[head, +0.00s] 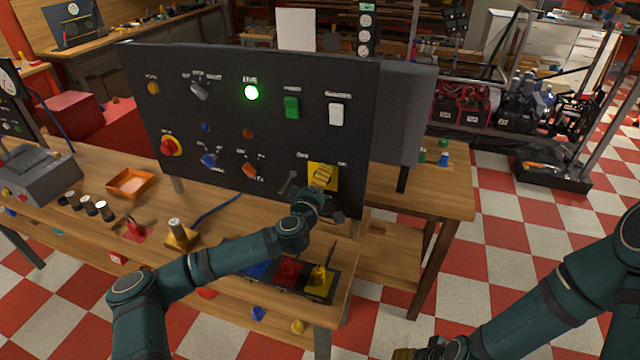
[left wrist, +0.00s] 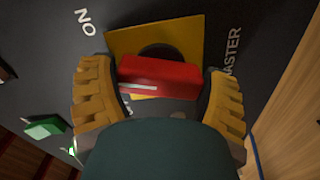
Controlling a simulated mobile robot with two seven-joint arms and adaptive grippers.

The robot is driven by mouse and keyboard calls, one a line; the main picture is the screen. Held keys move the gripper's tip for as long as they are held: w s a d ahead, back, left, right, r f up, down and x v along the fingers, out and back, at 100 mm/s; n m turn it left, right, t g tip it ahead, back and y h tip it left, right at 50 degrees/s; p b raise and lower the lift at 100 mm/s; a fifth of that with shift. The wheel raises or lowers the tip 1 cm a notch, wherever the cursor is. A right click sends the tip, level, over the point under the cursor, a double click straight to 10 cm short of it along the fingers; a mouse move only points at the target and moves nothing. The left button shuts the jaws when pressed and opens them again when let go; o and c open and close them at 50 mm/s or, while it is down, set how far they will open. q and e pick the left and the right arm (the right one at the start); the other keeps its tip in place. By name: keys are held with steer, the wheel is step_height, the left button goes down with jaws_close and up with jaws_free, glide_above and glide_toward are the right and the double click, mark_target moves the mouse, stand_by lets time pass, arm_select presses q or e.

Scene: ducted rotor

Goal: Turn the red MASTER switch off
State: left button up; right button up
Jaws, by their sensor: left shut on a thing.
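The red MASTER switch handle (left wrist: 160,77) sits on a yellow plate (left wrist: 190,35) in the left wrist view. It lies crosswise between the two yellow fingers of my left gripper (left wrist: 160,92), which is shut on it. "ON" and part of "MASTER" show beside the plate. In the head view my left gripper (head: 322,178) is at the lower right of the black panel (head: 220,125), and it hides the red handle there. My right gripper (head: 415,353) is cut off at the bottom edge, so its fingers cannot be judged.
A green lamp (head: 251,92) is lit on the panel. A green rocker (head: 292,107), a white rocker (head: 336,114) and a red knob (head: 171,146) are nearby. An orange tray (head: 130,183) and several levers stand on the wooden bench. The checkered floor at right is mostly clear.

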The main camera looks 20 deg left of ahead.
arm_select(q)
steer(key=n+b, duration=0.1)
steer(key=n, duration=0.2)
steer(key=shift+f+n, duration=0.1)
steer(key=shift+n, duration=0.3)
steer(key=n+b, duration=0.1)
steer(key=n, duration=0.2)
steer(key=shift+n, duration=0.3)
steer(key=n+b, duration=0.2)
steer(key=n, duration=0.3)
steer(key=shift+n, duration=0.3)
steer(key=o, duration=1)
steer(key=shift+s, duration=0.15)
